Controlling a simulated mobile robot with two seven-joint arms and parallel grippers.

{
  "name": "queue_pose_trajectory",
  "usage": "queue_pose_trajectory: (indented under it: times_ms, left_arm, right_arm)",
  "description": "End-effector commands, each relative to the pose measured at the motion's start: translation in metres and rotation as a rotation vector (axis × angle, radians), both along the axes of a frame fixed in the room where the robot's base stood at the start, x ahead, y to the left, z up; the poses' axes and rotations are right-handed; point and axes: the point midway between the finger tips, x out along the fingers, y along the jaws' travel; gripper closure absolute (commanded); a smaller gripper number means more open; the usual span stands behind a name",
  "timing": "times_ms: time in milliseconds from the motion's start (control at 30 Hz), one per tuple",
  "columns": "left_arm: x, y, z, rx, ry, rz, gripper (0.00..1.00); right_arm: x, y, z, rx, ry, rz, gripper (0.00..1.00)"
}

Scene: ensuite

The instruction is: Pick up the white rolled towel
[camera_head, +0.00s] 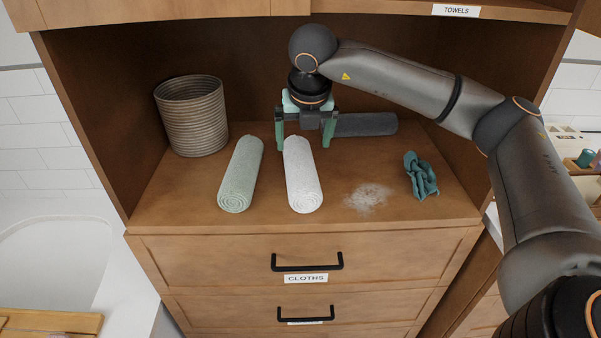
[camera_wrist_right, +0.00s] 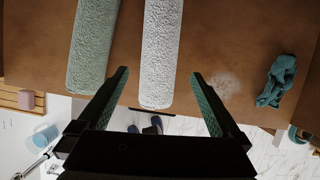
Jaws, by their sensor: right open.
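The white rolled towel (camera_head: 303,178) lies on the wooden shelf, its rolled end facing the front. My right gripper (camera_head: 304,143) is open above the back part of the towel, with one finger on each side in the head view. In the right wrist view the white towel (camera_wrist_right: 160,55) runs between the directions of the two open fingers (camera_wrist_right: 158,88). I cannot tell whether the fingers touch it. My left gripper is not in view.
A pale green rolled towel (camera_head: 241,176) lies close on the left. A dark grey roll (camera_head: 366,124) lies behind on the right. A ribbed basket (camera_head: 192,116) stands at the back left. A crumpled teal cloth (camera_head: 420,177) and white powder (camera_head: 368,197) are on the right.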

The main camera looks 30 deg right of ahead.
Motion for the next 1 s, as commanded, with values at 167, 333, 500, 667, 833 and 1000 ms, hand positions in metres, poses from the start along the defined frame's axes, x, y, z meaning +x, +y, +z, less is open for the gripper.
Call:
queue_pose_trajectory:
  times_ms: [167,333,500,667,833,1000]
  left_arm:
    - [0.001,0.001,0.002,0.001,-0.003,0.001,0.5]
    - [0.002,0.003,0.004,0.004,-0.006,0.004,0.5]
    - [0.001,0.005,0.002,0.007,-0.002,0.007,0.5]
    - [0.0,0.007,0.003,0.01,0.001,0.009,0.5]
    - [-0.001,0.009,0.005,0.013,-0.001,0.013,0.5]
    - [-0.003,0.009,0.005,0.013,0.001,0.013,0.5]
  right_arm:
    - [0.008,-0.009,-0.022,-0.01,0.0,-0.012,0.0]
    - [0.019,-0.012,-0.049,-0.008,-0.001,-0.009,0.0]
    - [0.024,-0.014,-0.063,-0.007,-0.002,-0.008,0.0]
    - [0.03,-0.016,-0.078,-0.008,-0.001,-0.007,0.0]
    - [0.04,-0.019,-0.102,-0.007,-0.001,-0.008,0.0]
    - [0.043,-0.021,-0.112,-0.007,-0.003,-0.007,0.0]
